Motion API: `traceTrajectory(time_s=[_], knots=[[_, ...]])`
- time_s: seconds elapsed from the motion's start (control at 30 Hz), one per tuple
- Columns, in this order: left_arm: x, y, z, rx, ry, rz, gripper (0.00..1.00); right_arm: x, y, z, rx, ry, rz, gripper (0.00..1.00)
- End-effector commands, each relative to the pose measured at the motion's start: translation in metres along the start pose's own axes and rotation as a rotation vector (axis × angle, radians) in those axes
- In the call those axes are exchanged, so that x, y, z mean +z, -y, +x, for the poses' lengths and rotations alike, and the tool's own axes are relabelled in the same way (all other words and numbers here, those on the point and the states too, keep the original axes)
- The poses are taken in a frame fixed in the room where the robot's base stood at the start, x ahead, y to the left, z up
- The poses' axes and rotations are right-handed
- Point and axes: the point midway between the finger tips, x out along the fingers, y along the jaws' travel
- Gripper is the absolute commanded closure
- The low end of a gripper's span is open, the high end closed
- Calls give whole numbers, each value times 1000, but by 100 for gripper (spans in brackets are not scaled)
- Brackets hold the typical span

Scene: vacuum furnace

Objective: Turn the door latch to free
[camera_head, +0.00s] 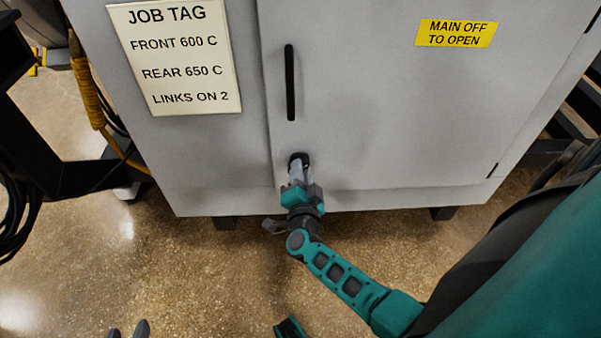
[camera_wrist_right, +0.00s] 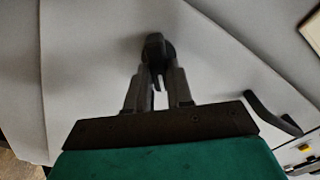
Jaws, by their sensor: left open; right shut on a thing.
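The door latch (camera_head: 298,157) is a small dark knob low on the grey cabinet door (camera_head: 385,110), near its left edge. In the right wrist view the latch (camera_wrist_right: 156,42) has a round dark base, and its grip part lies between the fingertips. My right gripper (camera_head: 299,168) is shut on the latch; it also shows in the right wrist view (camera_wrist_right: 157,72). The fingers partly hide the latch, so its exact turn is hard to tell. The door sits flush in its frame. My left gripper (camera_head: 128,331) is open and empty over the floor at the bottom edge.
A black bar handle (camera_head: 290,83) stands upright on the door above the latch. A job tag (camera_head: 177,55) is on the panel to the left, and a yellow label (camera_head: 457,33) is on the door. Cables hang at the far left. The floor before the cabinet is clear.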

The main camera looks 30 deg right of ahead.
Motion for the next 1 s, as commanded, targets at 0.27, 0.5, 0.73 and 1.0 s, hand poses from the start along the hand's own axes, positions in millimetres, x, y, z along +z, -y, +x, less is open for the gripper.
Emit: traceTrajectory(time_s=[0.27,0.5,0.73,1.0], knots=[[4,-2,3,6,5,0,57,2,-3,0,1,1,248,100],[1,-3,5,11,-7,0,57,2,-4,-1,1,1,411,100],[3,-4,7,13,-2,1,57,2,-3,0,1,1,503,100],[4,-4,7,15,0,1,57,2,-3,0,1,2,541,100]])
